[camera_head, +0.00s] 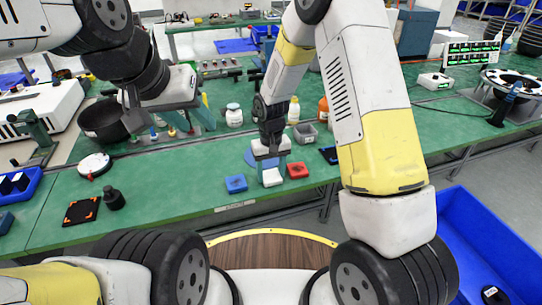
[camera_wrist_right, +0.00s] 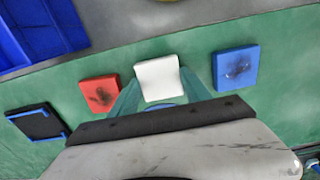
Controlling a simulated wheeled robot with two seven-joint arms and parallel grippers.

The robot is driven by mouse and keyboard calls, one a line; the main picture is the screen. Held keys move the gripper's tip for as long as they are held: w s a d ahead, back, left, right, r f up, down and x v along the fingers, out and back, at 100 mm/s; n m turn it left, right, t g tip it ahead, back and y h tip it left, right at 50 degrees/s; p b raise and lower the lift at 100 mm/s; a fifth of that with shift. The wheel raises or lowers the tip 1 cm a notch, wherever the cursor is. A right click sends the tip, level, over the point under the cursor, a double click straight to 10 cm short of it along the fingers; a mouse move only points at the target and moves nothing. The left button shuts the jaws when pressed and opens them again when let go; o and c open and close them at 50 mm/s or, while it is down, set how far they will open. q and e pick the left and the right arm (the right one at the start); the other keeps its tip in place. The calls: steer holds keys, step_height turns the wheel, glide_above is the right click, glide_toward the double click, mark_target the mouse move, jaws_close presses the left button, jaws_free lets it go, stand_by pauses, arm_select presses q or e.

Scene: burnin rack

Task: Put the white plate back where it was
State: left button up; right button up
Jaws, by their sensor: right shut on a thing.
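The white plate (camera_head: 272,177) is a small white square held between the fingertips of my right gripper (camera_head: 271,167). The right wrist view shows the white plate (camera_wrist_right: 158,78) between the two green fingers, which are shut on its sides. It is in the gap between the blue plate (camera_head: 236,184) and the red plate (camera_head: 298,170). I cannot tell whether it touches the green table. A round blue patch (camera_head: 250,157) shows partly behind the gripper. My left gripper (camera_head: 168,122) is open and empty above the table at left, near the black bowl.
The black bowl (camera_head: 103,120), a white jar (camera_head: 234,115), an orange bottle (camera_head: 323,110) and a grey tray (camera_head: 305,133) stand farther back. A black square with orange corners (camera_head: 81,211) lies at the left front. Bare green table (camera_head: 180,190) lies left of the blue plate.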

mark_target(271, 175)
steer(key=shift+f, duration=0.1)
steer(key=o, duration=1.3)
steer(key=shift+o, duration=0.2)
step_height(271, 175, up, 12)
steer(key=s+d+r+m+t+y, duration=0.1)
steer(key=s+d+r, duration=0.3)
steer(key=r, duration=0.3)
steer(key=s+d+r+m+t+y, duration=0.1)
steer(key=s+d+r+t, duration=0.1)
steer(key=s+d+r, duration=0.45)
steer(key=s+d+r+m+t, duration=0.1)
steer(key=s+d+r+t, duration=0.2)
steer(key=s+r, duration=0.3)
steer(key=s, duration=0.3)
steer(key=shift+d+r, duration=0.2)
steer(key=shift+d, duration=0.15)
steer(key=shift+s, duration=0.1)
